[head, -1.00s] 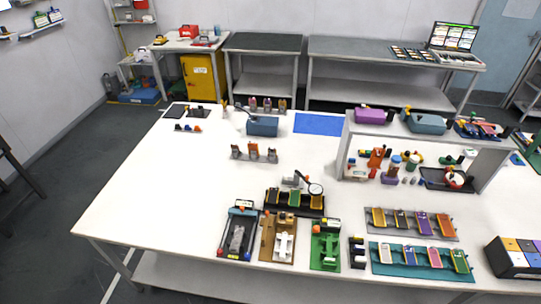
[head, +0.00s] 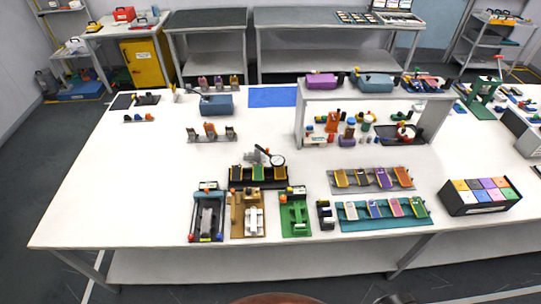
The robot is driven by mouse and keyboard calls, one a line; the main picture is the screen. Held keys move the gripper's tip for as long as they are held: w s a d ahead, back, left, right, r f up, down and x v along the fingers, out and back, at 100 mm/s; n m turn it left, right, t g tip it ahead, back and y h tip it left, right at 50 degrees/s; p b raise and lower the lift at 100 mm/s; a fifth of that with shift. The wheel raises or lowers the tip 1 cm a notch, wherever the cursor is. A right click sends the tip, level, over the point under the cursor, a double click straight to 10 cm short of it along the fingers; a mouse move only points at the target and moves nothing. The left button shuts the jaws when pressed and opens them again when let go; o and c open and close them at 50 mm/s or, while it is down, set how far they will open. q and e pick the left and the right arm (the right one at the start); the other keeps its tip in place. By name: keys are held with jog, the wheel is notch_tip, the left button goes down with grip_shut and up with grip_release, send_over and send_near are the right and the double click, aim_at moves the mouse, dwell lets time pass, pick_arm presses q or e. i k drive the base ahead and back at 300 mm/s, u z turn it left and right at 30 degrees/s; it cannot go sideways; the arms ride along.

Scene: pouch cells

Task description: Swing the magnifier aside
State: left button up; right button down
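The magnifier (head: 277,160) is a small round lens with a dark rim on a dark arm. It stands at the right back of a black rack (head: 237,183) holding several pouch cells, some yellow. The lens appears over or just behind the rack's right end; from this angle I cannot tell which. Neither of my grippers is in the head view.
In front of the rack stand a blue-black fixture (head: 206,212), a tan fixture (head: 248,213) and a green fixture (head: 295,214). A grey tray (head: 345,188) and teal tray (head: 357,222) of cells lie right. A white shelf (head: 376,84) stands behind.

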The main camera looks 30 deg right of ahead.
aim_at(276, 161)
jog(key=k, duration=1)
jog(key=z, duration=0.35)
jog(key=i, duration=0.55)
jog(key=z, duration=0.4)
